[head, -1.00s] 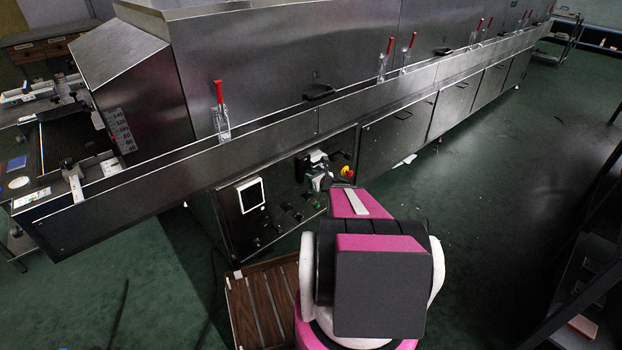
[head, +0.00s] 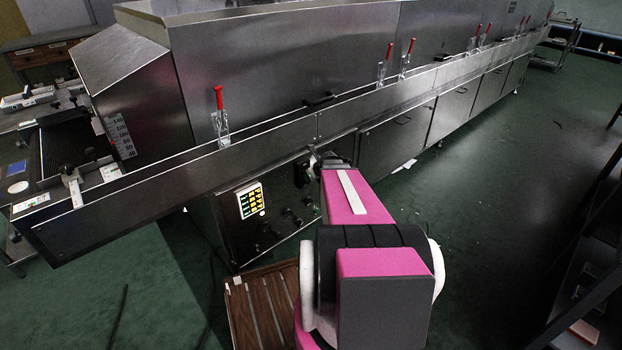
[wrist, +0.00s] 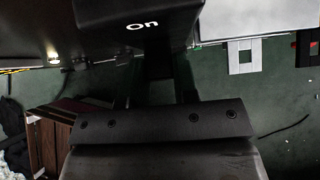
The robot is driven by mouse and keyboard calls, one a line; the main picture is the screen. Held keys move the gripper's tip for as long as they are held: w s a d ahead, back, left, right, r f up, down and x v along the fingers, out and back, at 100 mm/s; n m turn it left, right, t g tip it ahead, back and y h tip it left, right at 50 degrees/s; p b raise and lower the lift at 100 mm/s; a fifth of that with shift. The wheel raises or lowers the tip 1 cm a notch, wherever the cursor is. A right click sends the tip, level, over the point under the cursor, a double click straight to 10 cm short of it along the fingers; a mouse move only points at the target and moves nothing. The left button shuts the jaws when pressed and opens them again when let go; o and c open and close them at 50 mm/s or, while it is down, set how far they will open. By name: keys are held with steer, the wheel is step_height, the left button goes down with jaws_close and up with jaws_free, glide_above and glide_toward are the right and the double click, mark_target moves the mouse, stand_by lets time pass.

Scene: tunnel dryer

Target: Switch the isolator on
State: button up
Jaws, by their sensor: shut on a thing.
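The isolator is on the front of the dryer's control panel (head: 232,228), and in the head view my arm hides it. In the wrist view a dark block (wrist: 140,45) marked "On" fills the top middle, close in front of my gripper (wrist: 162,72). It seems to be the isolator's handle. My gripper is shut on it, though the exact contact is too dark to see. The small display (head: 250,200) on the panel is lit with yellow and green marks.
The long steel dryer (head: 290,65) runs across the back, with red-handled clamps (head: 218,98) along its ledge. A brown slatted wooden platform (head: 262,305) lies on the floor beside my base. The green floor (head: 480,180) on the right is mostly clear.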

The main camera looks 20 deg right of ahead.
steer(key=shift+w+r+g, duration=0.15)
steer(key=shift+g, duration=0.25)
stand_by(0.3)
steer(key=o, duration=0.9)
steer(key=v, duration=1)
steer(key=shift+s+r, duration=0.2)
steer(key=shift+r, duration=0.2)
steer(key=shift+a, duration=0.1)
